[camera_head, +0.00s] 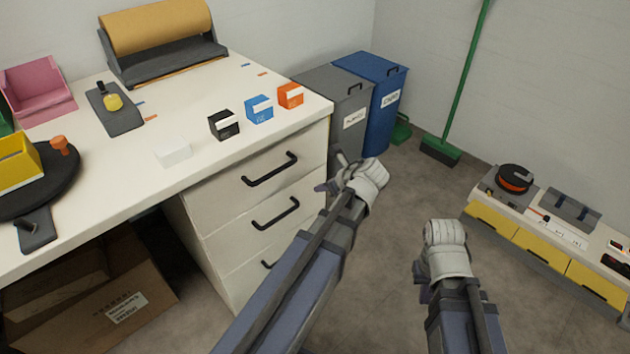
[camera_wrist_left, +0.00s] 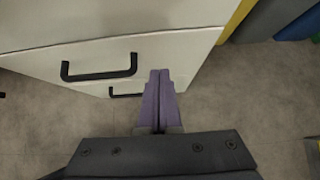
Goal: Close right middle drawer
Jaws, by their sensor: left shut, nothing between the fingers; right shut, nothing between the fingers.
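The right drawer unit under the white desk has three stacked pale drawers. The right middle drawer (camera_head: 241,225) carries a black bar handle and looks flush with its neighbours. The top drawer (camera_head: 225,190) is above it, and the bottom one is partly hidden by my left arm. My left gripper (camera_head: 321,187) is shut and empty at the right edge of the drawer fronts. In the left wrist view its purple fingers (camera_wrist_left: 160,76) overlap the lower right corner of a drawer front (camera_wrist_left: 185,50); contact cannot be told. My right gripper (camera_head: 418,282) is shut and empty over the floor, well right of the drawers.
A grey bin (camera_head: 338,95) and a blue bin (camera_head: 385,85) stand just behind the desk's right end. A low cabinet with yellow drawers (camera_head: 540,245) is at the right. Cardboard boxes (camera_head: 110,305) lie under the desk. The floor between desk and cabinet is clear.

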